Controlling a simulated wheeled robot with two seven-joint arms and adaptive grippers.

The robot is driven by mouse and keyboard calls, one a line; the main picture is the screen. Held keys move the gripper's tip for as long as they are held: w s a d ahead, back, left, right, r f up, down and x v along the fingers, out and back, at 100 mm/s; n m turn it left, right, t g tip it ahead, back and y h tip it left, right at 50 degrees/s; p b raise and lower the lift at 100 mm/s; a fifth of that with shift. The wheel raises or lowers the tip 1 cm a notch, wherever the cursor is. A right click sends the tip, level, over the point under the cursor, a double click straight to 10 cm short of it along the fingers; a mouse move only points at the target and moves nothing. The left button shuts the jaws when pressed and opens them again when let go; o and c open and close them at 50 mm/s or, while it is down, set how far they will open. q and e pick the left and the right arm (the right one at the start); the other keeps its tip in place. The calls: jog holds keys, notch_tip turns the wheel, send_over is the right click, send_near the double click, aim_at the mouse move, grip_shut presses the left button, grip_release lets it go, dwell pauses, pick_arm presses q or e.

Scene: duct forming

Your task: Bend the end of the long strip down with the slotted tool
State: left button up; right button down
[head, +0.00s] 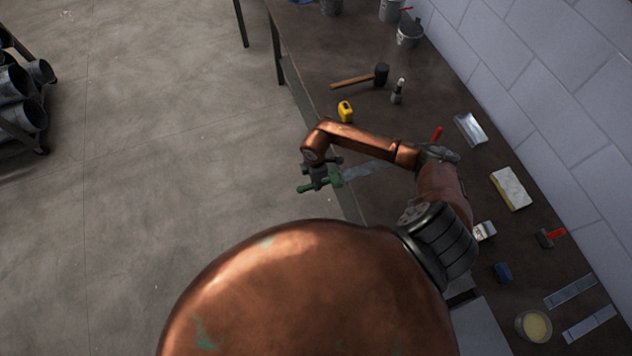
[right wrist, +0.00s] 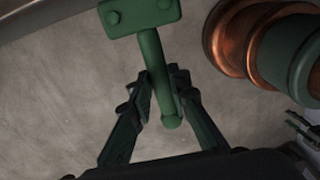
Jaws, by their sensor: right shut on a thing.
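My right gripper (head: 319,174) is shut on the handle of the green slotted tool (head: 335,177), just off the bench's left edge. In the right wrist view the gripper (right wrist: 158,88) has its fingers on both sides of the green handle, and the tool's block-shaped head (right wrist: 140,15) with two bolts sits at the top. My left gripper cannot be made out.
The dark bench (head: 340,55) runs along a white block wall. On it are a mallet (head: 381,75), a yellow tape measure (head: 345,110), a bent metal piece (head: 470,129), a sponge-like block (head: 511,188) and a bowl (head: 534,326).

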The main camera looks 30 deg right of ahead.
jog(key=shift+a+f+h, duration=0.1)
jog(key=shift+f+h, duration=0.25)
jog(key=shift+h, duration=0.05)
jog(key=shift+a+f+g+h+b, duration=0.1)
jog(key=shift+f+g+h+b, duration=0.25)
jog(key=shift+f+h, duration=0.7)
jog(key=shift+s+f+g+h+b, duration=0.1)
jog(key=shift+f+g+h+b, duration=0.15)
jog(key=shift+f+h+b, duration=0.6)
jog(key=shift+f, duration=0.1)
